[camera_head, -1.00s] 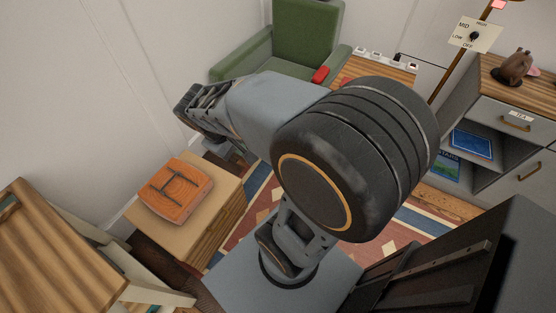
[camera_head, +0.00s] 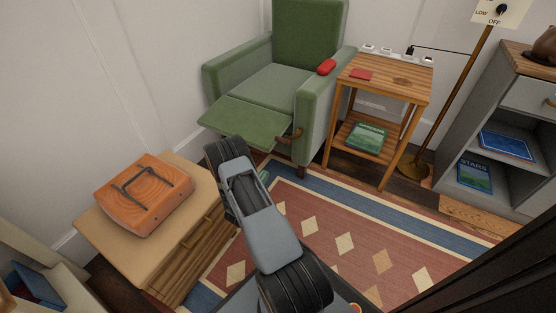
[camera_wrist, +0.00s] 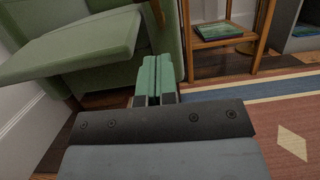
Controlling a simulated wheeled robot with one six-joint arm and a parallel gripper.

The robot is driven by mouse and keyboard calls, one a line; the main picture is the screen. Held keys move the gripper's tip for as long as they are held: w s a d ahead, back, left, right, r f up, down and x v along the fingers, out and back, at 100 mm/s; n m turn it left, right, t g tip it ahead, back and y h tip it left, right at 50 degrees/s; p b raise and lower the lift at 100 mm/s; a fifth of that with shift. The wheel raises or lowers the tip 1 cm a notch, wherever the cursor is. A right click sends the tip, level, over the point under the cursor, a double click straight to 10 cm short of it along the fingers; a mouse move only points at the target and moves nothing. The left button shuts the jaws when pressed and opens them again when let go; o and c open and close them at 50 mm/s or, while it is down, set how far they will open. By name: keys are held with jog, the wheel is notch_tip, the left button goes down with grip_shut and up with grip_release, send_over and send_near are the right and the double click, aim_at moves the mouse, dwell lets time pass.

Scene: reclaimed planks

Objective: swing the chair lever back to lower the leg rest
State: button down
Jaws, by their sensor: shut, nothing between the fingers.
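The green armchair (camera_head: 318,105) stands against the back wall. Its leg rest (camera_head: 243,124) is raised and sticks out in front; it also shows at upper left in the wrist view (camera_wrist: 75,48). The brown chair lever (camera_head: 291,136) is low on the chair's side, by the front right corner. In the wrist view a brown piece at the top edge looks like the lever (camera_wrist: 157,11). My gripper (camera_wrist: 157,76) is shut and empty, its teal fingers together, below and apart from that piece. In the head view only a little of the fingertips (camera_head: 264,176) shows past my arm.
A wooden side table (camera_head: 390,80) stands right of the chair, with a floor lamp (camera_head: 449,100) and grey shelf (camera_head: 450,135) beyond. A low cabinet (camera_head: 105,215) bearing an orange box (camera_head: 145,190) is at left. The patterned rug (camera_head: 340,225) is clear.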

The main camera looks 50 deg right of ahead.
jog(key=shift+a+f+n+t, duration=0.1)
jog(key=shift+f+n+t, duration=0.2)
jog(key=shift+f, duration=0.4)
jog(key=r+b+x, duration=0.1)
jog(key=b+x, duration=0.1)
jog(key=x, duration=0.4)
jog(key=r+b+x, duration=0.1)
jog(key=b+x, duration=0.1)
jog(key=x, duration=0.5)
jog(key=shift+a+r+b, duration=0.25)
jog(key=shift+a+b, duration=0.05)
jog(key=shift+a, duration=0.05)
